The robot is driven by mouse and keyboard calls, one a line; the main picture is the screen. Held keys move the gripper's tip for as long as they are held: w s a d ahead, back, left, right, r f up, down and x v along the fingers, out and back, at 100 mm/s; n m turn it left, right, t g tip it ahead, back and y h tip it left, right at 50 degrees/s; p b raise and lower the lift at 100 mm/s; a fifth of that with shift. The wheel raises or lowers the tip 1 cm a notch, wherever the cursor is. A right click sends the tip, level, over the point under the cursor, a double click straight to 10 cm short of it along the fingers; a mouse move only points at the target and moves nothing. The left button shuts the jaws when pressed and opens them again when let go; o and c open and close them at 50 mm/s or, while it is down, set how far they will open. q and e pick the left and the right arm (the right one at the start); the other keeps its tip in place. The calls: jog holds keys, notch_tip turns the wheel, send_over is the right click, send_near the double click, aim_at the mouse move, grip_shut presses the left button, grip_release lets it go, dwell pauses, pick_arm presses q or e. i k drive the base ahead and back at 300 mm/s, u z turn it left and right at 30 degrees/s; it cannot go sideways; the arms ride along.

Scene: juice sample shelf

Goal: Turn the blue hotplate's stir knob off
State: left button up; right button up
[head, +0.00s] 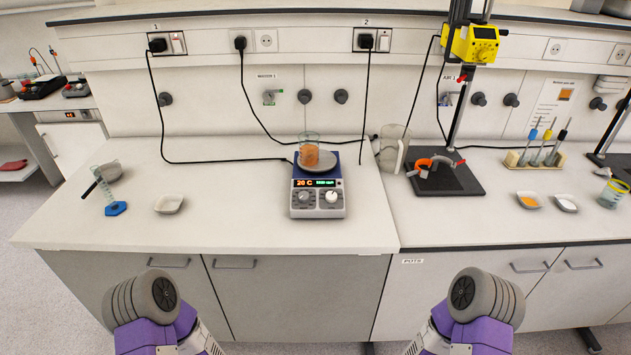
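The blue hotplate (318,208) stands on the white bench near the middle of the head view, with a grey front and a blue body. Its front carries two knobs, a left knob (304,198) and a lighter right knob (331,198). Which one is the stir knob is too small to read. Its display (315,183) shows 20 C in orange and a green rpm reading. A beaker of orange liquid (309,152) sits on its round plate. Purple and grey parts of my two arms show at the bottom edge, below the bench front. Neither gripper is in view.
A white dish (169,204) and a cylinder on a blue base (115,208) stand to the left. An empty jug (393,149) and a black stand base (446,179) are to the right. Cables run behind the hotplate. The bench in front of it is clear.

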aim_at(330, 196)
jog(key=k, duration=0.5)
jog(key=z, duration=0.9)
jog(key=i, duration=0.95)
jog(key=u, duration=1)
